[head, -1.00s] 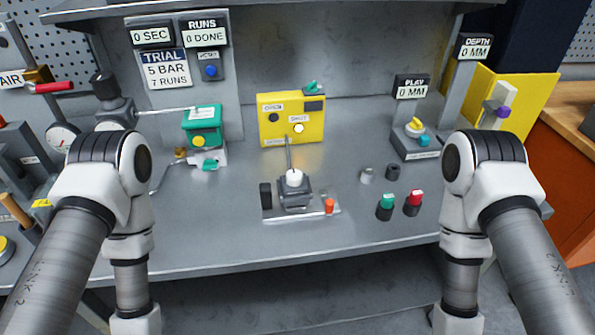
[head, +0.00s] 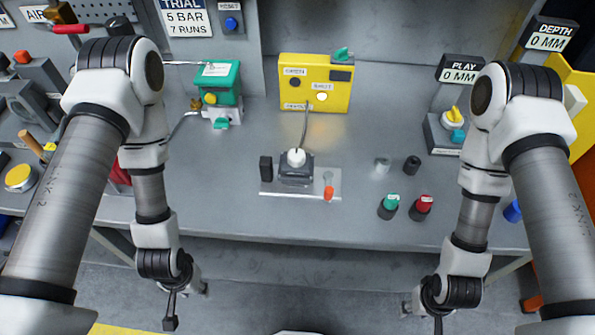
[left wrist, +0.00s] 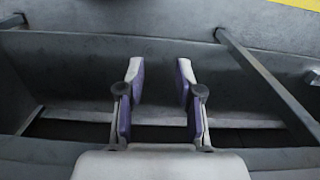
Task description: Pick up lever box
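No box is plainly marked as the lever box. A yellow box (head: 341,97) with a small green lever on top stands at the back of the bench. A green box (head: 228,99) with a yellow knob is left of it. A grey block (head: 296,176) with a white top stands on a metal plate in the middle, a cable rising from it to the yellow box. In the left wrist view my left gripper (left wrist: 160,85) is open and empty, its purple-padded fingers apart. My right gripper (head: 438,322) hangs before the bench, mostly cut off at the frame bottom.
Green (head: 389,206) and red (head: 422,207) capped knobs stand at the right front of the bench (head: 225,215). Two small cylinders are behind them. The bench front left of the metal plate is clear.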

